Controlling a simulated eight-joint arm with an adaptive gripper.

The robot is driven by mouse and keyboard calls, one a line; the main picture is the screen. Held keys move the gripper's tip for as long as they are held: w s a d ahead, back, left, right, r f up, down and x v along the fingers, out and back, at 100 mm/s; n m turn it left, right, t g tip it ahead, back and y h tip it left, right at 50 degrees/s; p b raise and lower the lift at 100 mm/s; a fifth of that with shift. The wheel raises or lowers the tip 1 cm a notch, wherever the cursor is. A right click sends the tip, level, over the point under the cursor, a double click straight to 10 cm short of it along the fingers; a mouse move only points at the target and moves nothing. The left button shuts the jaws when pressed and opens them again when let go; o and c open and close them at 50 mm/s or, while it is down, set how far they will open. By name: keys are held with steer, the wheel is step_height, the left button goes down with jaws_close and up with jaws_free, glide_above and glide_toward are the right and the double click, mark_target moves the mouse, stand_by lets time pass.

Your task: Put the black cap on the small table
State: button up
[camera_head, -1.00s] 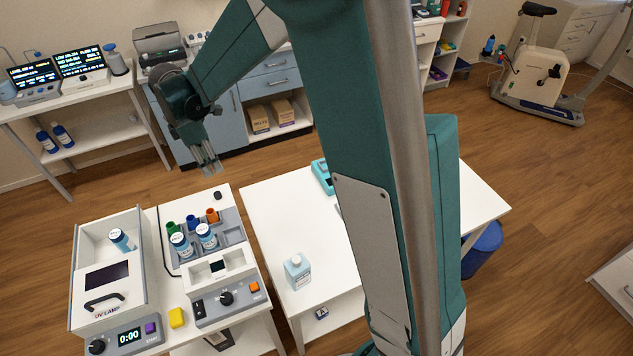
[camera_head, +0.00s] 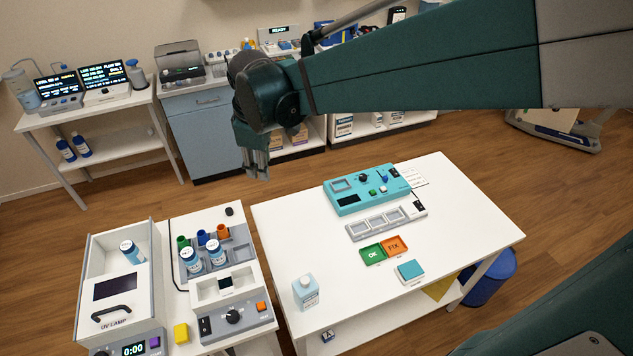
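A small black cap (camera_head: 229,211) lies at the back of the left white equipment table (camera_head: 172,228). My gripper (camera_head: 257,172) hangs in the air, pointing down, above and to the right of the cap in the picture. Its fingers look apart with nothing between them. A white table (camera_head: 285,230) stands to the right, with a clear patch at its left and back. Which table the task calls small is not marked.
The left table holds a UV lamp box (camera_head: 115,290), a rack with capped bottles (camera_head: 240,240) and a yellow block (camera_head: 181,333). The right table holds a teal device (camera_head: 366,189), a grey tray (camera_head: 386,221), OK/FIX pads (camera_head: 384,250) and a bottle (camera_head: 305,292). A blue bin (camera_head: 490,275) stands beside it.

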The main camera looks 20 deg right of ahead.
steer(key=s+d+m+t, duration=0.1)
steer(key=s+d+m, duration=0.2)
steer(key=s, duration=0.4)
steer(key=s+d+r+m+t, duration=0.1)
steer(key=s+d+m, duration=0.3)
steer(key=s, duration=0.3)
steer(key=s+d+m+t, duration=0.2)
steer(key=s+d+m, duration=0.1)
steer(key=s, duration=0.4)
steer(key=shift+s+d+r+m, duration=0.2)
steer(key=shift+d+r+m, duration=0.05)
steer(key=shift+m, duration=0.55)
steer(key=shift+f, duration=0.1)
step_height(320, 180, down, 22)
steer(key=b, duration=2.1)
steer(key=shift+r+b, duration=0.25)
steer(key=shift+b, duration=0.15)
